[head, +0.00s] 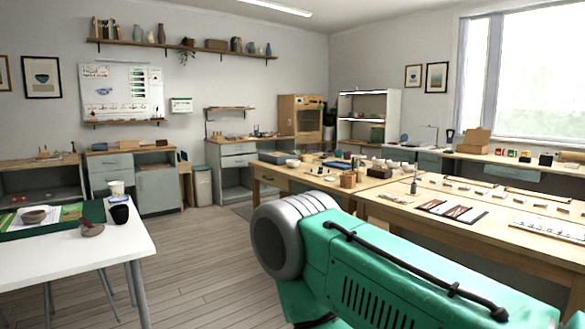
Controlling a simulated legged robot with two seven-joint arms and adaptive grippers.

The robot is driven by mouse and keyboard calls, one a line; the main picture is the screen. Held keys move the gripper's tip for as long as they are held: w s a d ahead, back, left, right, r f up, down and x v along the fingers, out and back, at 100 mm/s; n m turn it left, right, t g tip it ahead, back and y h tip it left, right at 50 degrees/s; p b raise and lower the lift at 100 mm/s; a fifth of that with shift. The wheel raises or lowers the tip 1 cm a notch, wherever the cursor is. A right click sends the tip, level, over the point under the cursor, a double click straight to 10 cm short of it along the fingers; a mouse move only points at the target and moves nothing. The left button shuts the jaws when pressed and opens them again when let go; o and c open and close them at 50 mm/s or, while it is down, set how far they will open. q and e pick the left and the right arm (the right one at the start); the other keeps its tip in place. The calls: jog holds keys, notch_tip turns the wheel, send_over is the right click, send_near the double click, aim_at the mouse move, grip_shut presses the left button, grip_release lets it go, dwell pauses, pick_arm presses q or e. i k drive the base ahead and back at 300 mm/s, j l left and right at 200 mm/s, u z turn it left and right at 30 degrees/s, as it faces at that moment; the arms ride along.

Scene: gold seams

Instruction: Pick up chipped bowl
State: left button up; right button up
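A small grey-brown bowl (33,216) sits on a green tray or mat with papers, on the white table at the left of the head view. It looks like the chipped bowl, but it is too small for me to make out a chip. A grey and reddish piece (91,229) lies to its right, near the table's edge; its exact shape is unclear. Small pale bowls (292,163) also stand on the wooden workbench in the middle distance. Neither of my grippers is in view, and nothing is seen holding any bowl.
The white table (70,256) also bears a black cup (119,215) and a white tub (116,189). Wooden workbenches (505,233) with many small items fill the right. The wooden floor (205,270) between is clear. A green and grey arm link of mine blocks the lower right.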

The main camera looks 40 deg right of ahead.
aim_at(291, 163)
jog(key=i+l+z, duration=0.35)
jog(key=i+z, duration=0.75)
jog(key=i, duration=0.15)
jog(key=i+l, duration=0.1)
jog(key=i, duration=2.1)
jog(key=i+j+z, duration=1.05)
jog(key=j+z, duration=0.25)
jog(key=i+j+z, duration=0.1)
jog(key=j+z, duration=0.2)
jog(key=j, duration=0.25)
